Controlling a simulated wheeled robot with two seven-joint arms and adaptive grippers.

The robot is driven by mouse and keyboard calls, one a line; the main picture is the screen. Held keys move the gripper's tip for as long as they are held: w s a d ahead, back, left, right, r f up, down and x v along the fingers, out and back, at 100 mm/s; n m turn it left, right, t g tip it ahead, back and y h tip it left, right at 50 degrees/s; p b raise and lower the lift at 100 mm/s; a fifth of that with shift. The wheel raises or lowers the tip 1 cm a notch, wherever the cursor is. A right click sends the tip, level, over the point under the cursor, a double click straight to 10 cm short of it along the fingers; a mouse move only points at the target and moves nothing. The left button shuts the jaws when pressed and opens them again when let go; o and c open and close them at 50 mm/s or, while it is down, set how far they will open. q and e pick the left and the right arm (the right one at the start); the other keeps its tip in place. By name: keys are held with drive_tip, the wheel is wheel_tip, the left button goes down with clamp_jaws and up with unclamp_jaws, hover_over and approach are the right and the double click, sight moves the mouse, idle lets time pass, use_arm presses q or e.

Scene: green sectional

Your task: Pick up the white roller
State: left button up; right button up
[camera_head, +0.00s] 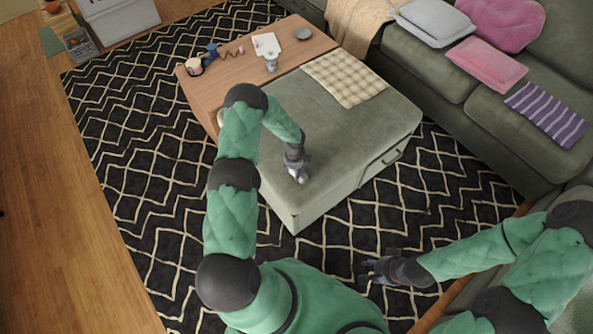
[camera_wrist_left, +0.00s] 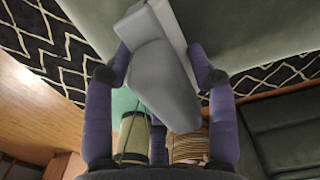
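The white roller (camera_head: 302,176), pale grey-white with a wide white head, is at the front of the green ottoman (camera_head: 335,130). It also shows large in the left wrist view (camera_wrist_left: 163,82), its body between the two purple-grey fingers. My left gripper (camera_head: 298,172) is around it, with the fingertips against both sides. Its hand covers much of the roller in the head view, and I cannot tell whether the roller touches the ottoman. My right gripper (camera_head: 376,270) is open and empty over the rug, in front of the ottoman.
A plaid cloth (camera_head: 345,77) lies on the ottoman's far side. A wooden table (camera_head: 240,78) behind it holds a mug (camera_head: 193,66), papers (camera_head: 266,44) and small items. A green sofa (camera_head: 420,68) with cushions stands right. The patterned rug (camera_head: 140,130) is clear at left.

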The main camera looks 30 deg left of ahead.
idle(0.3)
use_arm(q)
drive_tip(key=shift+r+p, duration=0.3)
drive_tip(key=shift+r, duration=0.25)
wheel_tip(320, 180, up, 2)
drive_tip(key=shift+r+p, duration=0.1)
drive_tip(key=shift+p, duration=0.5)
drive_tip(key=s+d+r+p, duration=0.1)
drive_tip(key=s+r+p, duration=0.1)
drive_tip(key=s+r, duration=0.2)
wheel_tip(320, 180, up, 2)
drive_tip(key=shift+s+d, duration=0.3)
drive_tip(key=s+d+r, duration=0.1)
drive_tip(key=s, duration=0.2)
drive_tip(key=s+d+r, duration=0.1)
drive_tip(key=s, duration=0.1)
drive_tip(key=s+d+r, duration=0.1)
drive_tip(key=s, duration=0.2)
drive_tip(key=shift+s+r, duration=0.3)
drive_tip(key=shift+r, duration=0.05)
drive_tip(key=shift+o, duration=1.4)
drive_tip(key=shift+c, duration=0.3)
